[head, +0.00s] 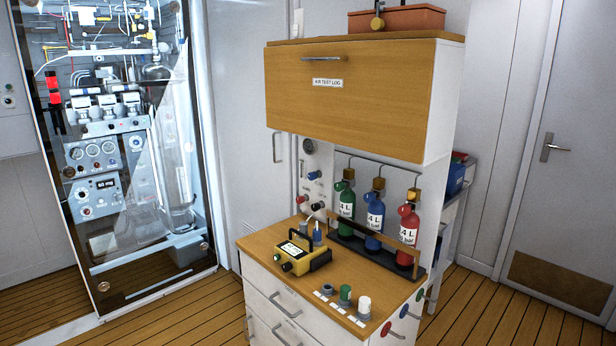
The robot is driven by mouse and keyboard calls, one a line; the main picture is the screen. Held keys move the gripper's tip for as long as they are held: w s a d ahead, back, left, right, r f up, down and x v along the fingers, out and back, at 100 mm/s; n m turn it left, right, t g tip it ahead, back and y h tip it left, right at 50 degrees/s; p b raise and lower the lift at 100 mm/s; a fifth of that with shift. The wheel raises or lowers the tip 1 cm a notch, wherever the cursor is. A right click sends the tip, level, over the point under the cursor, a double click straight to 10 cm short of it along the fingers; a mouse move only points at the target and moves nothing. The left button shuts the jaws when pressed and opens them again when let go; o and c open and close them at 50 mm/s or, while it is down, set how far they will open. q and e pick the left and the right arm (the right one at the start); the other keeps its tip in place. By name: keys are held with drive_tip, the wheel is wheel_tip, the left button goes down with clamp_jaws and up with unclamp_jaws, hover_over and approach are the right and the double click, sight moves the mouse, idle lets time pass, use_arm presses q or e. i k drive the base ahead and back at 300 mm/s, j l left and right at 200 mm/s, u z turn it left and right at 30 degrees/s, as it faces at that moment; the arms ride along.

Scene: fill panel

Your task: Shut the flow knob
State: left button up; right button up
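The fill panel is the white upright back of a wooden-topped cabinet (262,243). It has a round gauge (308,146) and several small knobs, among them a blue one (314,175) and a red-and-white one (302,199). I cannot tell which is the flow knob or how it is turned; no label is readable there. A yellow meter (299,254) with a lit screen and small knobs sits on the counter. Neither of my grippers is in view.
Green (345,209), blue (375,218) and red (408,234) cylinders stand in a rack behind a wooden rail. A closed wooden flap (350,98) overhangs the counter. Coloured round handles (404,311) stick out at the cabinet's right side. Floor (520,310) is clear at right.

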sight(311, 176)
drive_tip(key=i+j+z, duration=0.2)
drive_tip(key=i+j, duration=0.2)
drive_tip(key=i, duration=0.2)
drive_tip(key=i+j+z, duration=0.15)
drive_tip(key=i+j, duration=0.3)
drive_tip(key=i, duration=0.1)
